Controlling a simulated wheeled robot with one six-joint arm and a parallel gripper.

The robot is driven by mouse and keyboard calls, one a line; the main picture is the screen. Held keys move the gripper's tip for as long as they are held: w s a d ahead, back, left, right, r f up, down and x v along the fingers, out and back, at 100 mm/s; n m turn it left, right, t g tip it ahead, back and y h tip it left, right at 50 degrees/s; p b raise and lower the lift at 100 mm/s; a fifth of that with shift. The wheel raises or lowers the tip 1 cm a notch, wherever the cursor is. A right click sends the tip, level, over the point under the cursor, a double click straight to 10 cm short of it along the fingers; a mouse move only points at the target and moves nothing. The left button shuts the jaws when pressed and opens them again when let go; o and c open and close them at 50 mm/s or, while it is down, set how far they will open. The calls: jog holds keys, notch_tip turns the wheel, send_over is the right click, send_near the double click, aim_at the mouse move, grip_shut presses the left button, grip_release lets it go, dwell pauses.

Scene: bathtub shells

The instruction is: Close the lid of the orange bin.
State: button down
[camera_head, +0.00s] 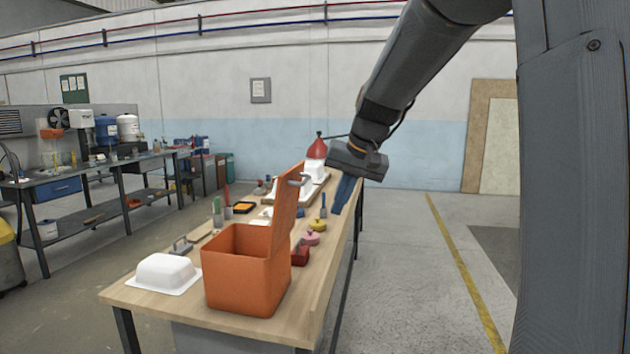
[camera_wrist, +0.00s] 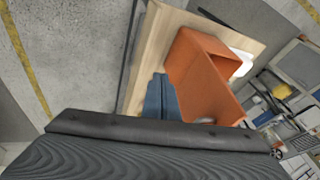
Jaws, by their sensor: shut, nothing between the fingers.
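The orange bin (camera_head: 240,275) stands on the near end of the wooden workbench. Its lid (camera_head: 286,208) is open, standing nearly upright on the bin's right side and leaning slightly right. A grey handle (camera_head: 297,181) is near the lid's top edge. My gripper (camera_head: 340,208) hangs to the right of the lid, apart from it, with its blue fingers shut and empty, pointing down. In the wrist view, the fingers (camera_wrist: 160,80) show beside the orange lid (camera_wrist: 203,88), with the bin (camera_wrist: 212,48) beyond it. The bin's inside is mostly hidden in the head view.
The workbench (camera_head: 145,292) holds a white tub shell (camera_head: 163,273) left of the bin. Floor is free to the right.

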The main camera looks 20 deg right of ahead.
jog(key=w+d+r+t, duration=0.1)
jog(key=w+d+r, duration=0.15)
jog(key=r, duration=0.35)
jog(key=w+d+r+t, duration=0.1)
jog(key=w+d+r, duration=0.15)
jog(key=r, duration=0.35)
jog(key=w+a+f+p, duration=0.3)
jog(key=w+a+f, duration=0.3)
jog(key=w+f, duration=0.1)
jog(key=shift+w+a+f+m+y+p, duration=0.25)
jog(key=shift+w+f+m+y+p, duration=0.1)
jog(key=shift+w+m+y, duration=0.1)
